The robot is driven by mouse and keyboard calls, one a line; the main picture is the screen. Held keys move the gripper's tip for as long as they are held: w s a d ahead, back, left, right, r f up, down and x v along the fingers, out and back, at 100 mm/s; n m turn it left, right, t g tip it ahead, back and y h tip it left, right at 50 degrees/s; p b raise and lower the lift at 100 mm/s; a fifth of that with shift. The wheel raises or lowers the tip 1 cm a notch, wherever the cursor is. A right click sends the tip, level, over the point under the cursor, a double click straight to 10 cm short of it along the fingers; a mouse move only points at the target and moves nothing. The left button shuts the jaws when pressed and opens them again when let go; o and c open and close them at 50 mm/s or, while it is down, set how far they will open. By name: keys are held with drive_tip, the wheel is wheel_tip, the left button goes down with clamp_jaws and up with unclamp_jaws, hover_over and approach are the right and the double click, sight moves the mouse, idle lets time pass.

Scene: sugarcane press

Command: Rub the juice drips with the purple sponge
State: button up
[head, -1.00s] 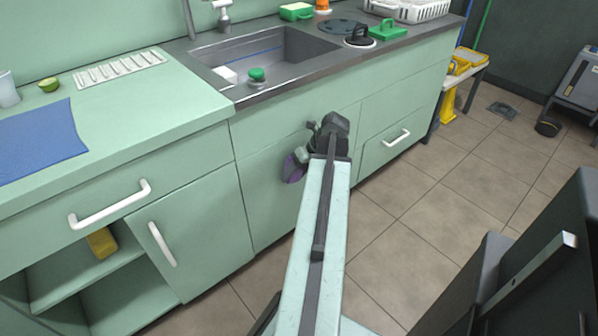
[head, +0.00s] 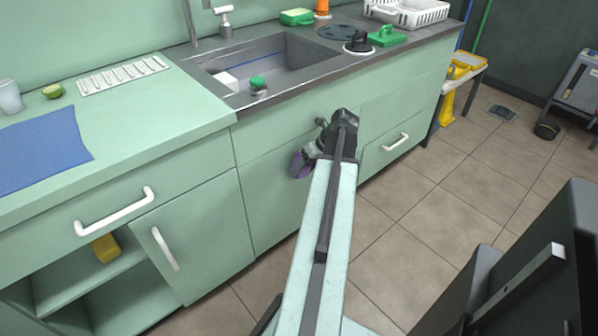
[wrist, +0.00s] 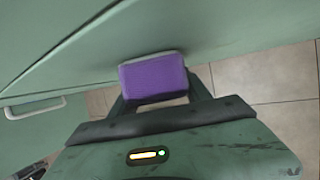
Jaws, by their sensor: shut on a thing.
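The purple sponge (wrist: 153,78) is held between the two fingers of my gripper (wrist: 160,98) in the wrist view. Its far side lies close to a green cabinet front; I cannot tell whether it touches. In the head view the sponge (head: 301,164) shows at the end of my arm, in front of the green cabinet front (head: 271,190) below the sink. My gripper (head: 308,158) is mostly hidden there behind my own wrist. I cannot make out juice drips in either view.
The counter edge (head: 180,133) and the sink (head: 265,62) lie above the gripper. White drawer handles (head: 115,212) and a door handle (head: 165,248) stick out at left; another handle (head: 396,142) is at right. A yellow block (head: 106,248) sits in the open shelf.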

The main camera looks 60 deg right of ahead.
drive_tip(key=s+d, duration=0.3)
drive_tip(key=d, duration=0.6)
drive_tip(key=shift+d, duration=0.4)
idle(0.5)
drive_tip(key=shift+w+a, duration=0.35)
drive_tip(key=shift+a, duration=0.75)
drive_tip(key=shift+w+a, duration=0.4)
drive_tip(key=shift+a, duration=0.7)
drive_tip(key=shift+w+a, duration=0.35)
drive_tip(key=shift+a, duration=0.75)
drive_tip(key=shift+w+a, duration=0.3)
drive_tip(key=shift+a, duration=0.7)
drive_tip(key=shift+w+a, duration=0.35)
drive_tip(key=shift+a, duration=0.6)
drive_tip(key=shift+w+a, duration=0.3)
drive_tip(key=shift+a, duration=0.7)
drive_tip(key=shift+w+a, duration=0.2)
drive_tip(key=shift+a, duration=0.1)
